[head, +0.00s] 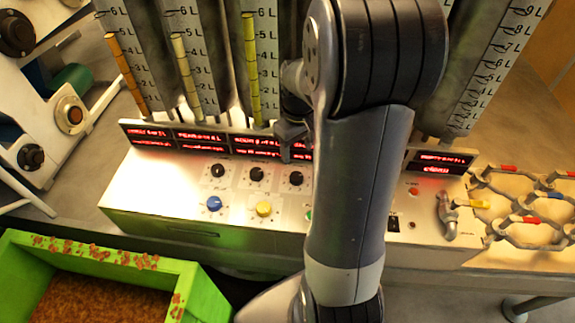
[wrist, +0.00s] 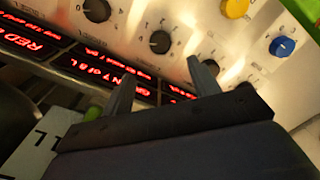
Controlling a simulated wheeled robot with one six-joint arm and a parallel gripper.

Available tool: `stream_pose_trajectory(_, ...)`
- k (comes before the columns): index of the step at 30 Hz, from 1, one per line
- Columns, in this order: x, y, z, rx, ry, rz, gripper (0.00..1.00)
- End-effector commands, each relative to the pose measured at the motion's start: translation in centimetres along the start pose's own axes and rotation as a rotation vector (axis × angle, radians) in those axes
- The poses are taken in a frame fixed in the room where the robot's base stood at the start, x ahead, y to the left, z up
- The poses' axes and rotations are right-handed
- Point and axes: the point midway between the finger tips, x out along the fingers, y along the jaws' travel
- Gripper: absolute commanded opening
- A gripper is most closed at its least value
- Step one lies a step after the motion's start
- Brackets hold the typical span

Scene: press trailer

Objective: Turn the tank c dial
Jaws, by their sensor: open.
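A sloped control panel (head: 180,185) carries a row of black dials: a left one (head: 218,170), a middle one (head: 256,174) and a right one (head: 296,178). Their labels are too small to read, so I cannot tell which is tank C's. My gripper (head: 291,145) is open and empty, over the red displays behind the dials. In the wrist view its spread fingers (wrist: 162,86) are apart from the dials.
A blue knob (head: 214,203) and a yellow knob (head: 264,208) sit in front of the dials. Gauge tubes stand behind the displays (head: 202,141). My arm hides the panel's centre right.

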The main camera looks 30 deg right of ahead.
Motion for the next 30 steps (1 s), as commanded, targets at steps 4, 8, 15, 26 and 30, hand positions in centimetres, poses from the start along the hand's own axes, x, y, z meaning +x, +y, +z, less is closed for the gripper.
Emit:
stream_pose_trajectory(4, 2.0, -0.1, 0.1, 0.0, -0.006, -0.003, 0.58)
stream_pose_trajectory(8, 4.4, -0.1, 0.1, 0.0, -0.006, -0.003, 0.58)
stream_pose_trajectory(15, 8.2, -0.1, 0.1, 0.001, -0.004, -0.003, 0.58)
stream_pose_trajectory(26, 10.3, -0.1, 0.1, 0.001, 0.0, 0.0, 0.58)
stream_pose_trajectory(30, 10.3, -0.1, 0.1, 0.001, 0.0, 0.0, 0.58)
